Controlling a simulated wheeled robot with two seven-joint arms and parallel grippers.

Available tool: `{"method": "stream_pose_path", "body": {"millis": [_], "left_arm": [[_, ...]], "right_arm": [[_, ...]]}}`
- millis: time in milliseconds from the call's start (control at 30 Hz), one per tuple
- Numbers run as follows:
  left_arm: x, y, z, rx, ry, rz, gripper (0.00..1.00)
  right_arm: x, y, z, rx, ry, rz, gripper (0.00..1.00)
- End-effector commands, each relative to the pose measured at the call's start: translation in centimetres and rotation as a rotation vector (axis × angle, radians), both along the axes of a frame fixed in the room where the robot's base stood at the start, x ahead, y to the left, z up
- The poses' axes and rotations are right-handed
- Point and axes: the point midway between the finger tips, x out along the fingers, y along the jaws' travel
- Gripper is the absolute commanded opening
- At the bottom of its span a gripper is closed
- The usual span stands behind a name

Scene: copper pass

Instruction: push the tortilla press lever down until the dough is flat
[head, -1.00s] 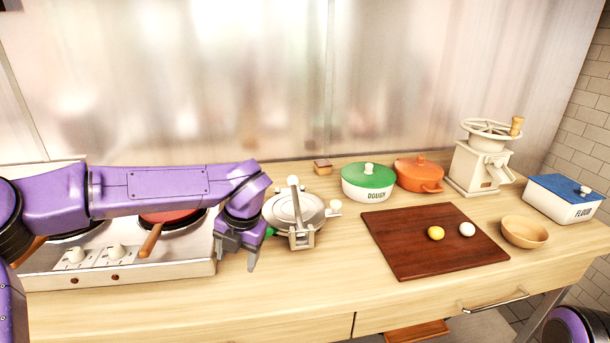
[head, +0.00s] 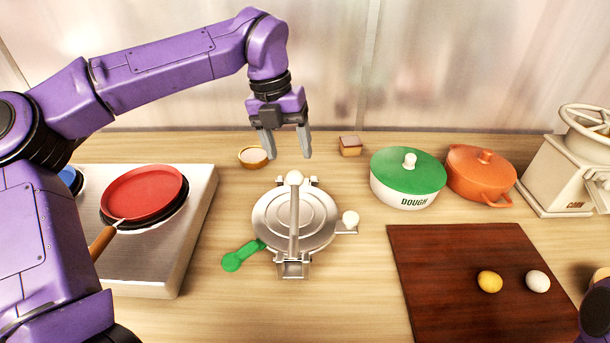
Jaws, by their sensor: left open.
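The silver tortilla press (head: 265,222) stands on the counter in the middle of the head view. Its round plate looks closed, and any dough inside is hidden. Its lever (head: 294,230) runs from the bracket at the near side to a white knob (head: 295,178); it looks raised, but I cannot tell its exact angle. A second white knob (head: 350,220) sticks out at the right side. My left gripper (head: 289,154) is open and empty, fingers pointing down, above and behind the lever knob, apart from it. My right gripper does not show; only a piece of my right arm is at the lower right edge.
A stove with a red pan (head: 142,194) is at left. A small bowl (head: 252,158), a sponge-like block (head: 350,147), a green-lidded dough pot (head: 408,190) and an orange pot (head: 480,180) stand behind. A dark board (head: 440,270) holds yellow and white balls.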

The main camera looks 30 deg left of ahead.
Motion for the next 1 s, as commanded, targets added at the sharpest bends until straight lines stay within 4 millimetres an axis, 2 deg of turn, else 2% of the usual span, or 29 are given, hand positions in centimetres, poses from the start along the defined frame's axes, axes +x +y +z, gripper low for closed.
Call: {"method": "stream_pose_path", "body": {"millis": [433,600,833,867,1000], "left_arm": [[0.2,-1.3,-8.5,0.001,0.005,0.004,0.64],[0.3,-1.6,-10.0,0.001,0.002,0.005,0.64],[0.3,-1.6,-10.1,0.001,0.001,0.004,0.64],[0.3,-1.7,-10.1,0.001,0.001,0.004,0.58],[0.3,-1.7,-10.1,0.001,0.001,0.004,0.12]], "right_arm": [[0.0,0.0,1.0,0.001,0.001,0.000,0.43],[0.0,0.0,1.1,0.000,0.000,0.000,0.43],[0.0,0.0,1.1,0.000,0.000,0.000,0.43],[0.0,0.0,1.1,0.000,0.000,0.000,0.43],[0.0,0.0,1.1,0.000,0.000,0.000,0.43]]}}
